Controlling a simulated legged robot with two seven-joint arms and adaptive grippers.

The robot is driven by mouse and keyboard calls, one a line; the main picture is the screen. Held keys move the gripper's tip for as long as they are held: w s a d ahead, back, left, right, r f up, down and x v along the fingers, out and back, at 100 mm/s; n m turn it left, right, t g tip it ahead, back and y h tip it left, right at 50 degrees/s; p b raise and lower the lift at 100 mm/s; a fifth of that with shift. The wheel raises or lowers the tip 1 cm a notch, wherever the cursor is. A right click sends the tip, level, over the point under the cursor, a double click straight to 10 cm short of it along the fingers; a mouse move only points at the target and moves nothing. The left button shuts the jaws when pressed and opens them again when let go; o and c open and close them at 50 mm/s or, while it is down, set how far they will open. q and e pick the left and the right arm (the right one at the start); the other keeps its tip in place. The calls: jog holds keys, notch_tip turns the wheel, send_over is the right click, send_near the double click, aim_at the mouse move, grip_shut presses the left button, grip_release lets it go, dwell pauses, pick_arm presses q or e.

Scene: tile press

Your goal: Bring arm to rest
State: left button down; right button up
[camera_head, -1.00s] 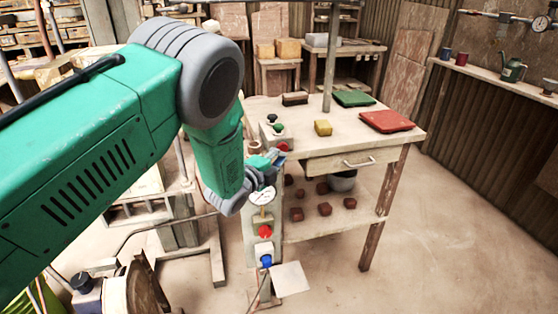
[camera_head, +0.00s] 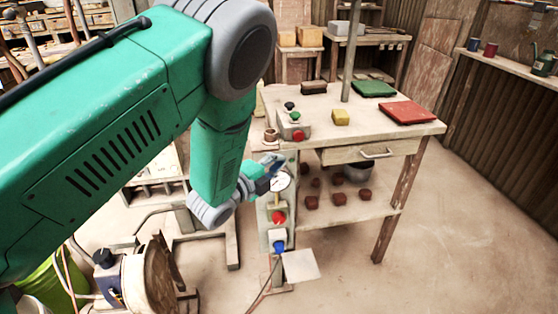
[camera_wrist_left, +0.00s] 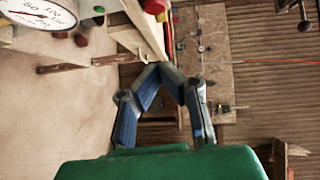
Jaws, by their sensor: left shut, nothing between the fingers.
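My left arm comes in from the left in the head view, green with grey joints. My left gripper (camera_head: 268,178) is beside the control panel (camera_head: 265,215), close to its round white gauge (camera_head: 279,182). In the left wrist view my left gripper (camera_wrist_left: 163,70) is shut, its fingertips meeting with nothing between them. The gauge (camera_wrist_left: 38,12) shows at the top left of that view. The panel carries a red button (camera_head: 278,217) and a blue button (camera_head: 279,246). My right gripper is not in view.
The wooden table (camera_head: 325,117) holds a small box with a red button (camera_head: 298,135), a yellow block (camera_head: 341,117), a green tile (camera_head: 374,89) and a red tile (camera_head: 407,112). Several dark red blocks and a pot (camera_head: 358,172) sit on its lower shelf. The floor at right is clear.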

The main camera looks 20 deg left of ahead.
pick_arm(q)
jog(key=s+a+f+n+g+y, duration=0.25)
jog(key=s+f+n, duration=0.25)
jog(key=s+f, duration=0.25)
jog(key=s+a+f+n+g+y, duration=0.2)
jog(key=s+f+n+g, duration=0.3)
jog(key=f, duration=0.3)
jog(key=s+f+n+g, duration=0.3)
jog(key=s+n+g, duration=0.1)
jog(key=s, duration=0.9)
jog(key=s+f+n+g, duration=0.4)
jog(key=s+n, duration=0.2)
jog(key=s, duration=0.8)
jog(key=shift+a, duration=0.15)
